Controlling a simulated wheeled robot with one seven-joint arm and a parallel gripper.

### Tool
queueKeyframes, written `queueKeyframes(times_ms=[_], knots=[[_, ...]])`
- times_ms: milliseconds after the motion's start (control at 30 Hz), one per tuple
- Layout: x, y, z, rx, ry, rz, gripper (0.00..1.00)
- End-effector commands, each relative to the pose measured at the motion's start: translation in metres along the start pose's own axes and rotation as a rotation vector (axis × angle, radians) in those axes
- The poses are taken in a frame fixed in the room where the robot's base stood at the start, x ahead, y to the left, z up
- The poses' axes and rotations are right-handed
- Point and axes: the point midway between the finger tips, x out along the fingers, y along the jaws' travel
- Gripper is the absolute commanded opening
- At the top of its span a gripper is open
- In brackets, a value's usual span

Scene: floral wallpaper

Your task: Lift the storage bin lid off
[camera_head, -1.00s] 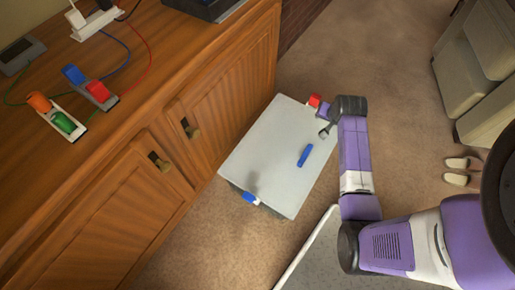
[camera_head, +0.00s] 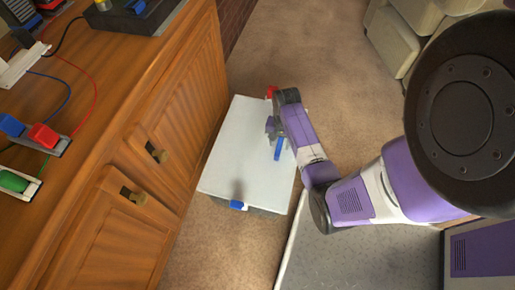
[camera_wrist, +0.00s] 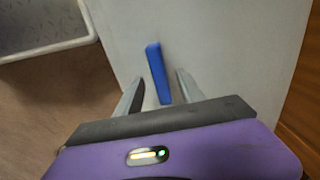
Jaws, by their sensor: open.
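The storage bin stands on the carpet beside the wooden cabinet, with its flat pale grey lid (camera_head: 235,160) on top. A blue bar handle (camera_head: 278,149) lies on the right part of the lid. A blue latch (camera_head: 237,205) shows at the bin's near edge and a red one (camera_head: 271,91) at the far edge, partly behind my arm. My gripper (camera_head: 272,128) is over the lid's right side, close to the blue handle. In the wrist view my gripper (camera_wrist: 160,88) is open, with the blue handle (camera_wrist: 157,72) between its fingers; contact cannot be told.
The wooden cabinet (camera_head: 125,150) with plugs and cables on top runs close along the bin's left side. A grey tray-like surface with a white rim (camera_head: 286,255) lies at the lower right. Pale containers (camera_head: 395,45) stand at the upper right. Carpet beyond the bin is clear.

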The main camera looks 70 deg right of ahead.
Motion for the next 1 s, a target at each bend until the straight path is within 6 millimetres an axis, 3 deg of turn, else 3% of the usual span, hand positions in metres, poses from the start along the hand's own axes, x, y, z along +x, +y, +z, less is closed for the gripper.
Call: queueKeyframes(times_ms=[33, 133, 433, 467, 700, 1000], knots=[[0.012, 0.001, -0.002, 0.002, -0.001, 0.001, 0.45], [0.021, 0.000, -0.001, 0.000, 0.000, 0.000, 0.45], [0.025, 0.000, -0.001, 0.000, 0.000, 0.000, 0.45], [0.025, 0.000, -0.001, 0.000, 0.000, 0.000, 0.43], [0.025, 0.000, -0.001, -0.001, 0.001, 0.000, 0.00], [0.025, 0.000, -0.001, -0.001, 0.001, 0.000, 0.00]])
